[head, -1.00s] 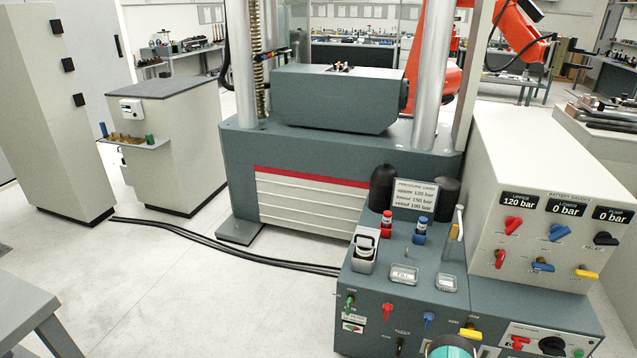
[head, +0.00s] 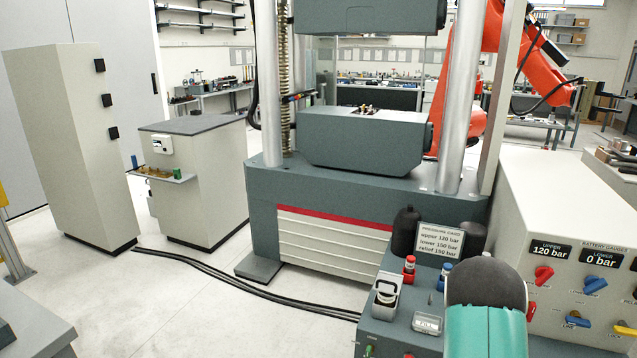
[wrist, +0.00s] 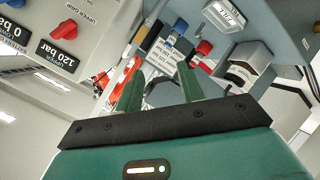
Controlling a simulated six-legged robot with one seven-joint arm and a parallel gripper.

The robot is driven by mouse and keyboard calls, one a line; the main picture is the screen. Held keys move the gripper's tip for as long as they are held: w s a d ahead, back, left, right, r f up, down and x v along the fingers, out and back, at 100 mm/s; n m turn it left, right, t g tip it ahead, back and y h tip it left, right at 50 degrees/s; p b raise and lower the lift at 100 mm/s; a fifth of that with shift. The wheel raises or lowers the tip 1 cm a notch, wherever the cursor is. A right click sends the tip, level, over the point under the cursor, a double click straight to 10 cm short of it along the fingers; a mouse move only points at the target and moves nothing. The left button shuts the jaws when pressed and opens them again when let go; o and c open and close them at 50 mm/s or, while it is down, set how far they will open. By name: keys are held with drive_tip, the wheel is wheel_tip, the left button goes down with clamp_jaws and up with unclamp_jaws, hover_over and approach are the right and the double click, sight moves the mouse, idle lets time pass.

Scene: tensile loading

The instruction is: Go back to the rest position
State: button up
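My gripper (wrist: 158,82) shows in the wrist view with its two green fingers apart and nothing seen between them. It is in the air near the control console, whose knobs and labels appear tilted behind the fingers. In the head view my teal and black arm rises at the lower right and hides part of the console (head: 390,330). The gripper's fingers cannot be seen in the head view.
The gauge box (head: 545,185) with red and blue knobs stands to the right of my arm. A pressure card (head: 440,238) stands on the console, near red and blue-capped parts. The load frame (head: 262,215) is behind. Cables (head: 235,283) cross the open floor at left.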

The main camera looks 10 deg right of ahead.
drive_tip(key=s+a+r+m+g+y, duration=0.1)
drive_tip(key=s+a+r+y, duration=0.1)
drive_tip(key=a+r, duration=0.85)
drive_tip(key=s+a+r+m+g+y, duration=0.1)
drive_tip(key=s+a+r+y, duration=0.2)
drive_tip(key=a+r, duration=0.75)
drive_tip(key=s+a+r+g+y, duration=0.1)
drive_tip(key=s+a+r, duration=0.1)
drive_tip(key=s+a, duration=0.3)
drive_tip(key=s+a+r+g+y, duration=0.1)
drive_tip(key=s+a+r, duration=0.2)
drive_tip(key=s, duration=0.9)
drive_tip(key=s+a+r+g, duration=0.1)
drive_tip(key=s+a+r, duration=0.2)
drive_tip(key=s+a, duration=0.5)
drive_tip(key=shift+s+a+r+m+y, duration=0.25)
drive_tip(key=shift+s+a+m+y, duration=0.1)
drive_tip(key=shift+a+m+y, duration=0.1)
